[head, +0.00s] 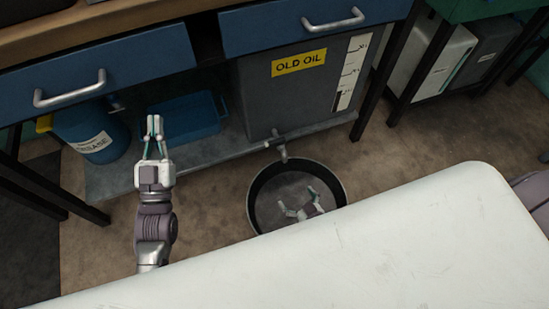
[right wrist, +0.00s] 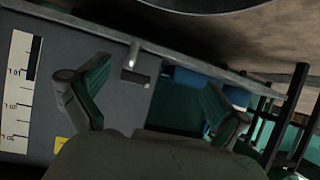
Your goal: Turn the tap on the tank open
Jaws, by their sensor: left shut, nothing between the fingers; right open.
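The grey tank (head: 262,105) with a yellow OLD OIL label stands under the workbench in the head view. Its small metal tap (head: 281,148) sticks out low on the front, above the pan's far rim. My right gripper (head: 297,198) is open and empty over the pan, nearer to me than the tap and apart from it. In the right wrist view the picture is turned over; the tap (right wrist: 133,62) shows beyond and between the open fingers (right wrist: 152,95), against the tank (right wrist: 75,50). My left gripper (head: 155,124) is shut and empty, left of the tank.
A round black pan (head: 256,205) stands on the floor below the tap. A blue bin (head: 190,115) and a blue grease drum (head: 85,130) are at the left under the drawers (head: 290,22). A shelf edge (head: 215,158) runs below the tank. A pale panel covers the lower right.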

